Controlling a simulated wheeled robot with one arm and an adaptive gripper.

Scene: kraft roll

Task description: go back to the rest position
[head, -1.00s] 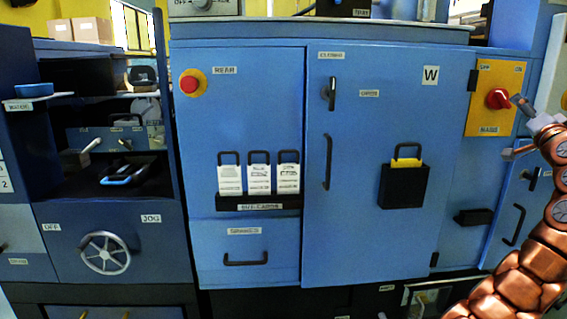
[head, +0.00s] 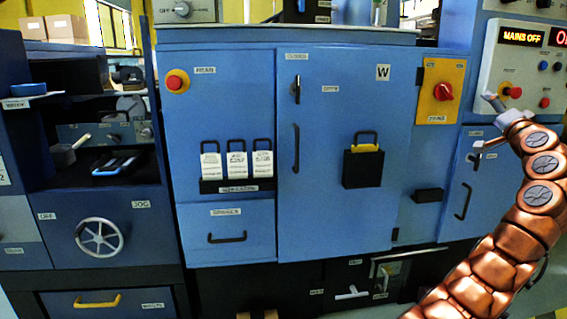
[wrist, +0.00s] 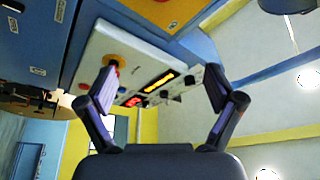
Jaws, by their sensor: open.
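My gripper (head: 484,125) is at the right in the head view, at the end of my copper-coloured arm. In the wrist view my gripper (wrist: 160,90) has its two fingers spread wide with nothing between them. In the head view it is in front of the right part of the blue cabinet (head: 345,210), near the yellow switch plate (head: 436,108) with a red knob (head: 443,92). I cannot tell its exact distance from the cabinet.
A control panel (head: 520,70) with a "MAINS OFF" display stands at the upper right; it also shows in the wrist view (wrist: 125,50). A black holder (head: 362,170) hangs on the cabinet door. A handwheel (head: 99,237) and open shelves are at left.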

